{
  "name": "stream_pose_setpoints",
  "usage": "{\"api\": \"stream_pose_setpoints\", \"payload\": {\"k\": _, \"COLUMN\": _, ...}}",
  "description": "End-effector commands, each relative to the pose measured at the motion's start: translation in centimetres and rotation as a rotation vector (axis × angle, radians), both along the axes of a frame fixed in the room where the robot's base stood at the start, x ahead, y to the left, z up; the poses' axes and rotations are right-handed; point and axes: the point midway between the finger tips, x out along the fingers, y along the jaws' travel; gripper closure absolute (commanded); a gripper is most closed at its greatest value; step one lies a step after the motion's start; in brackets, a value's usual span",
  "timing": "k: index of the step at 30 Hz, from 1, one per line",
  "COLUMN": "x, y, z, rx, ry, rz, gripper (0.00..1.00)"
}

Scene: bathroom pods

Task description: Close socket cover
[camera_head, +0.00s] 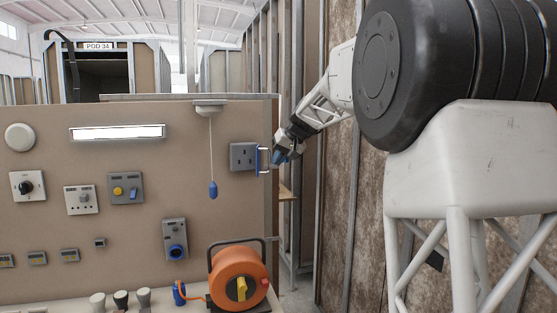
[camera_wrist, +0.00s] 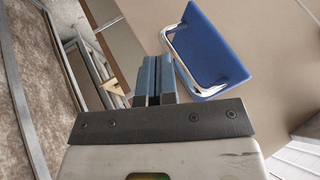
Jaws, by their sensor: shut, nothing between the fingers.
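A grey socket (camera_head: 242,155) is mounted near the right edge of the beige panel. Its cover (camera_head: 262,160) stands open at the socket's right side, swung out from the panel, with a metal handle on it. In the wrist view the cover is a blue plate (camera_wrist: 213,46) with a bent metal handle (camera_wrist: 186,72) along its near side. My gripper (camera_head: 278,158) is just right of the cover. In the wrist view its fingers (camera_wrist: 154,62) are together and empty, beside the handle; I cannot tell whether they touch it.
A pull cord (camera_head: 212,150) hangs left of the socket. Other switches and a grey-blue outlet (camera_head: 175,240) are on the panel. An orange cable reel (camera_head: 238,277) stands on the ledge below. A brown wall (camera_head: 350,220) rises close on the right.

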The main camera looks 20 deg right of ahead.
Motion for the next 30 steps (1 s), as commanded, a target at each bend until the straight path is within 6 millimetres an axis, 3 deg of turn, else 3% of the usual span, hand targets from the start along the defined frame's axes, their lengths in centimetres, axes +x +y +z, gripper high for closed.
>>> {"api": "stream_pose_setpoints", "payload": {"k": 20, "x": -0.4, "y": 1.0, "z": 0.0, "rx": 0.000, "ry": -0.001, "rz": -0.093, "gripper": 1.00}}
{"api": "stream_pose_setpoints", "payload": {"k": 30, "x": -0.8, "y": 2.8, "z": 0.0, "rx": -0.001, "ry": -0.001, "rz": -0.250, "gripper": 1.00}}
